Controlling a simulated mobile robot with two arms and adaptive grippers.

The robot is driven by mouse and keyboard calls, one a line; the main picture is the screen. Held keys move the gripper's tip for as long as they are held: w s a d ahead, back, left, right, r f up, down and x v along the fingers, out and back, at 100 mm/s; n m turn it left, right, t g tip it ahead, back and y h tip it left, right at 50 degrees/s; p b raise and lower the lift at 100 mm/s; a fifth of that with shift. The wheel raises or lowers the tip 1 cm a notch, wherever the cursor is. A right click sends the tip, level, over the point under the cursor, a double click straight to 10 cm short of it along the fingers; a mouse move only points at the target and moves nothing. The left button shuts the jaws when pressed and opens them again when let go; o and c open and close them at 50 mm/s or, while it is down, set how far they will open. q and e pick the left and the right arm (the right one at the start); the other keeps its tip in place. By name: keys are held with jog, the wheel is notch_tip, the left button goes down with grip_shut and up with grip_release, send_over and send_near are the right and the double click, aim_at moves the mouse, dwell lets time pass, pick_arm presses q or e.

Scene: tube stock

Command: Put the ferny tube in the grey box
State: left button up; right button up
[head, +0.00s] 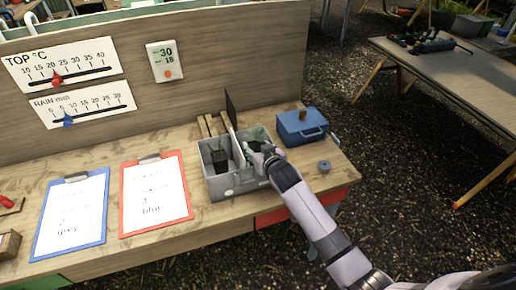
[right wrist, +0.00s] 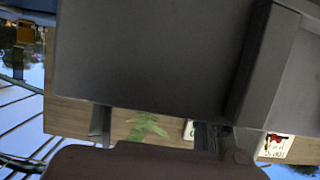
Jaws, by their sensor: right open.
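The grey box (head: 236,189) stands on the bench and has two compartments side by side. Its left compartment holds a dark object (head: 220,160). My right gripper (head: 257,150) is open at the right compartment, where some pale green shows behind it. In the right wrist view, dark grey surfaces fill most of the picture, and a green fern-like shape (right wrist: 147,126) shows in a gap between them against brown. I cannot tell whether this is the ferny tube or whether it lies between the fingers. My left gripper is not in view.
A blue case (head: 302,128) stands right of the grey box, with a small grey-blue round object (head: 324,165) in front. A red clipboard (head: 156,215) and a blue clipboard (head: 71,228) lie to the left. A dark upright panel (head: 231,111) rises behind the box.

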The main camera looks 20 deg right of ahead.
jog(key=shift+r, duration=0.2)
jog(key=shift+s, duration=0.25)
jog(key=b+v, duration=0.1)
jog(key=v, duration=1)
jog(key=shift+s+r, duration=0.2)
jog(key=shift+r, duration=0.05)
jog(key=shift+d+f, duration=0.1)
